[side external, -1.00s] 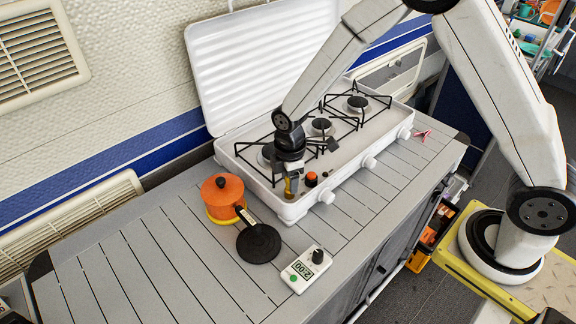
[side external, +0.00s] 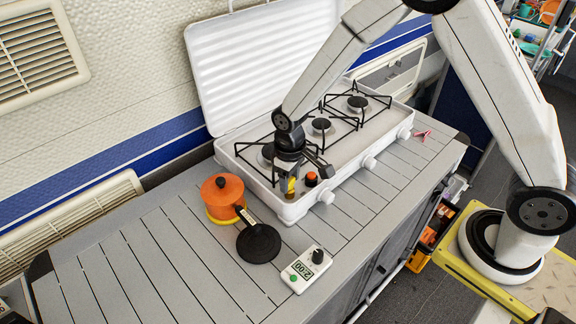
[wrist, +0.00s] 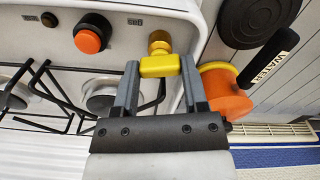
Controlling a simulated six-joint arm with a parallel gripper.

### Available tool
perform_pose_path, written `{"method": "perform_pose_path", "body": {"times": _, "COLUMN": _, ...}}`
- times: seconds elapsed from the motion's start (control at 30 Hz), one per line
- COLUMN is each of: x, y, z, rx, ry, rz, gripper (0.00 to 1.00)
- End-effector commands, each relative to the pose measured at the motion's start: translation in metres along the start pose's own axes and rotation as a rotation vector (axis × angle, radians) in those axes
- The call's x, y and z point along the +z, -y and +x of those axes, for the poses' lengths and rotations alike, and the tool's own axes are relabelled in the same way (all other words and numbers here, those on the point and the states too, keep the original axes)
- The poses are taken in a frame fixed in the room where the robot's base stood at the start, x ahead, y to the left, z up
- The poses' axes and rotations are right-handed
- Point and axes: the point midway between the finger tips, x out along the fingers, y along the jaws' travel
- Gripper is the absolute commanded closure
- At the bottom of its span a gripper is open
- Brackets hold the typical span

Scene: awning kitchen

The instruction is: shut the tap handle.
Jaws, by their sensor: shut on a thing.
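The tap has a yellow handle (wrist: 159,66) and a round brass part (wrist: 159,43) at the stove's front panel. In the wrist view the handle lies crosswise between the two fingers of my gripper (wrist: 158,72), near their tips. My gripper is shut on the handle, one finger at each end of it. In the side view my gripper (side external: 290,178) points down at the stove's front left corner, and part of the yellow handle (side external: 291,186) shows below it. The rest of the tap is hidden there.
An orange knob (side external: 311,179) sits just right of the tap on the white stove (side external: 345,171). The counter's left part is clear.

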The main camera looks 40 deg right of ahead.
Motion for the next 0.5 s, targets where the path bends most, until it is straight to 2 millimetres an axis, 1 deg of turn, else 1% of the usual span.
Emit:
{"method": "perform_pose_path", "body": {"times": 0.2, "x": -0.0006, "y": 0.0003, "z": 0.0001, "rx": 0.000, "ry": -0.002, "rz": 0.155, "gripper": 1.00}}
{"method": "perform_pose_path", "body": {"times": 0.5, "x": -0.0006, "y": 0.0002, "z": 0.0001, "rx": 0.000, "ry": -0.002, "rz": 0.263, "gripper": 1.00}}
